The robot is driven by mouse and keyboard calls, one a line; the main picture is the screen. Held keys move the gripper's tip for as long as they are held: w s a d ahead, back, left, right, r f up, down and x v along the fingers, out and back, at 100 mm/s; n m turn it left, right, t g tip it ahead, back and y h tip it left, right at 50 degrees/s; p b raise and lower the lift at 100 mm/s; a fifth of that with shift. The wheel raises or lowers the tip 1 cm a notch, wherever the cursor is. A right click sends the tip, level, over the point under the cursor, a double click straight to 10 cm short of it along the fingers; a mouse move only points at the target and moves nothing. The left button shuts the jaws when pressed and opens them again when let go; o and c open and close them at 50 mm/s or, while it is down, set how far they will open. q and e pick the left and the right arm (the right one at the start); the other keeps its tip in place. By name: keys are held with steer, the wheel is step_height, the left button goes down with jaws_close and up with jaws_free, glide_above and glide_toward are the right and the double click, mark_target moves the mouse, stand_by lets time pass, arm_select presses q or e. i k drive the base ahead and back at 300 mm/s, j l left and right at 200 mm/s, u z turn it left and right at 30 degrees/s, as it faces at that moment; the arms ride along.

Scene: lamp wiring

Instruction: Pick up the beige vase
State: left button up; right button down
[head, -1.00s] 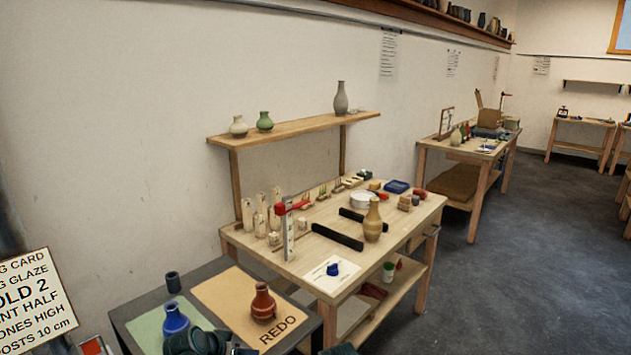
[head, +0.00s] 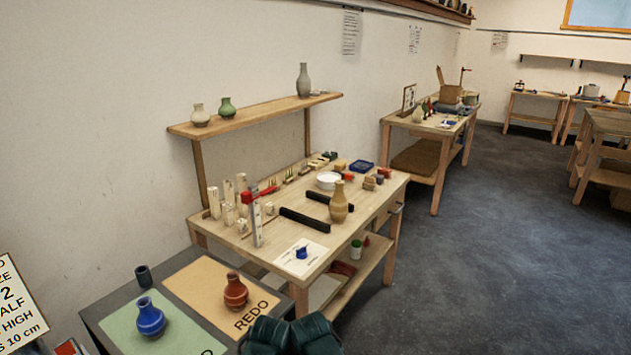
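Two pale vases could be the beige one. A tan, narrow-necked vase (head: 338,206) stands upright on the front right of the wooden worktable, beside the black bars. A smaller cream vase (head: 200,117) stands upright at the left end of the wall shelf. Nothing is holding either vase. Dark green rounded parts at the bottom edge look like my own arm. No gripper fingers show in the head view.
The worktable (head: 214,236) also carries black bars, a red-topped upright gauge (head: 252,220), a white card with a blue piece (head: 302,253) and small blocks. A blue vase (head: 150,318) and a red-brown vase (head: 236,291) stand on the nearer dark table. Open floor lies right.

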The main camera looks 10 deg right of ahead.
mark_target(338, 207)
steer(key=i+l, duration=0.15)
steer(key=l, duration=0.15)
steer(key=i+l+u, duration=0.15)
steer(key=i+l, duration=0.2)
steer(key=l, duration=0.3)
steer(key=i+l+u, duration=0.1)
steer(key=l, duration=0.2)
steer(key=i+l, duration=0.2)
steer(key=l, duration=0.15)
steer(key=i+l+u, duration=0.15)
steer(key=l, duration=0.2)
steer(key=i+l, duration=0.15)
steer(key=l, duration=0.2)
steer(key=u, duration=0.05)
